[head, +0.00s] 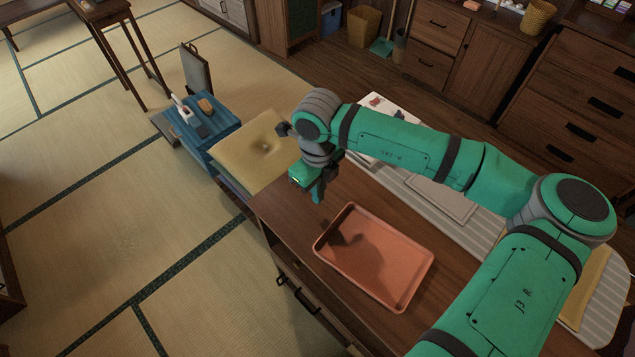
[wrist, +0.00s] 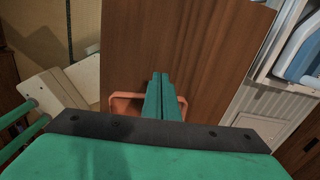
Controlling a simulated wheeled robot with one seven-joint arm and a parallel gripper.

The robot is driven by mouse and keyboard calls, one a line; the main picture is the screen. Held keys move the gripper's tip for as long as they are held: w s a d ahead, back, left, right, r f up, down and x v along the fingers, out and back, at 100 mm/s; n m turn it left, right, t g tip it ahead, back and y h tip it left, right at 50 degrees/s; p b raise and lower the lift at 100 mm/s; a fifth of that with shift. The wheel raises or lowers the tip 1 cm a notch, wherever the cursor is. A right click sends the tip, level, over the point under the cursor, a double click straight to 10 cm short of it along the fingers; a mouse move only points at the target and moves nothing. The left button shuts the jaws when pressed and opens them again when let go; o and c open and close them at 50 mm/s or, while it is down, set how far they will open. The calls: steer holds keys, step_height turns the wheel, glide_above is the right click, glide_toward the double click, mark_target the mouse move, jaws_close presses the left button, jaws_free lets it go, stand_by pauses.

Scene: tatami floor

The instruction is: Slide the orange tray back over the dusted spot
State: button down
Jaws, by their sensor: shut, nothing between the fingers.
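The orange tray (head: 408,262) lies flat on the brown wooden worktop (head: 340,187), near its front edge. It is empty, with a dark shadow of my arm across it. My gripper (head: 317,198) is over the worktop just beyond the tray's upper-left corner, apart from the tray. Its fingers are shut together with nothing between them. In the wrist view the fingers (wrist: 161,80) hide the middle of the tray, and its orange rim (wrist: 122,100) shows on both sides. I cannot make out the dusted spot.
A yellow cushion (head: 250,148) lies beyond the worktop's left end. A blue box (head: 205,122) with small items on top stands farther left. A striped grey mat (head: 480,240) and white sheets lie behind the tray. Open tatami floor (head: 110,235) is at left.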

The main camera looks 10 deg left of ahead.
mark_target(330, 218)
steer(key=f, duration=0.5)
steer(key=shift+s+d, duration=0.2)
steer(key=shift+d, duration=0.05)
steer(key=shift+s+d, duration=0.25)
steer(key=shift+d, duration=0.25)
steer(key=shift+s+d, duration=0.25)
steer(key=shift+d, duration=0.2)
steer(key=shift+s+d, duration=0.4)
steer(key=shift+d, duration=0.25)
steer(key=shift+w, duration=0.15)
